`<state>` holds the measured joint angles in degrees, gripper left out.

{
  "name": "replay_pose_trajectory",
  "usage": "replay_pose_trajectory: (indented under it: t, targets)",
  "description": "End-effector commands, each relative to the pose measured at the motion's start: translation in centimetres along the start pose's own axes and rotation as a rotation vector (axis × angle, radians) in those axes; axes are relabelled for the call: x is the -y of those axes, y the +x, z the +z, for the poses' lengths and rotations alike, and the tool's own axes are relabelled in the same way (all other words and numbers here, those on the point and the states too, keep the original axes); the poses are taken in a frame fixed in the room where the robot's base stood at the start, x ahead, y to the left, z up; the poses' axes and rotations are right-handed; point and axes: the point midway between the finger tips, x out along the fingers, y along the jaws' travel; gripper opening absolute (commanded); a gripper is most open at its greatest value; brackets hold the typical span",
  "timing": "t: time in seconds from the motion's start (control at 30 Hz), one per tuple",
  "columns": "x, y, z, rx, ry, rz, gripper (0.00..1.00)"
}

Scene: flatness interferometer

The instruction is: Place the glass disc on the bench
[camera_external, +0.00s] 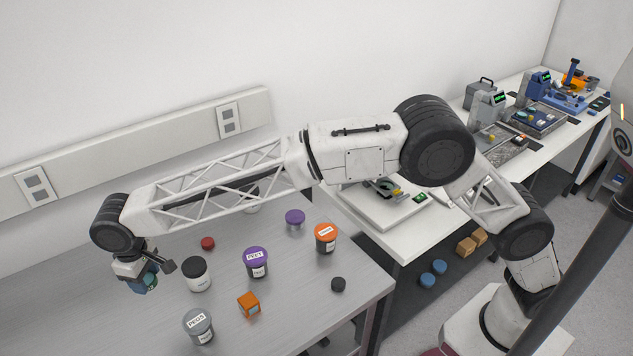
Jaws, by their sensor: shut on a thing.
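My gripper (147,285) is at the far left, above the grey metal bench (290,325), pointing down. It is shut on a small teal-green piece, the glass disc (151,281), which is partly hidden by the fingers. The disc appears to be held above the bench top, but the gap under it is hard to judge from this view.
A grey "PEGS" jar (199,326), purple "FEET" jar (256,262), orange-lidded jar (326,238), orange block (249,304), red cap (208,243) and black knob (338,284) are on the grey bench. The bench's front left looks clear. A white bench (425,235) with instruments stands right.

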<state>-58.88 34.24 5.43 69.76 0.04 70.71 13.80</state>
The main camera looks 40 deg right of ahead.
Motion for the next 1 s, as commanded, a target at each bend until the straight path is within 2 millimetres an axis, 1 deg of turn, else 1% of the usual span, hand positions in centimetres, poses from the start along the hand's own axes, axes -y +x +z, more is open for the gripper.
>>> replay_pose_trajectory:
  t: [0.1, 0.3, 0.43, 0.5, 0.6, 1.0]
  targets:
    - [0.0, 2.9, 0.0, 0.001, 0.000, 0.000, 0.28]
    - [-0.1, 8.1, 0.0, 0.000, 0.000, 0.000, 0.28]
    - [-0.1, 10.1, -0.1, -0.002, 0.000, -0.001, 0.28]
    - [0.0, 10.8, -0.1, -0.003, 0.000, -0.001, 0.28]
    - [-0.1, 11.3, -0.1, -0.003, 0.001, -0.001, 0.28]
    - [0.0, 11.3, -0.2, -0.003, 0.001, -0.001, 0.28]
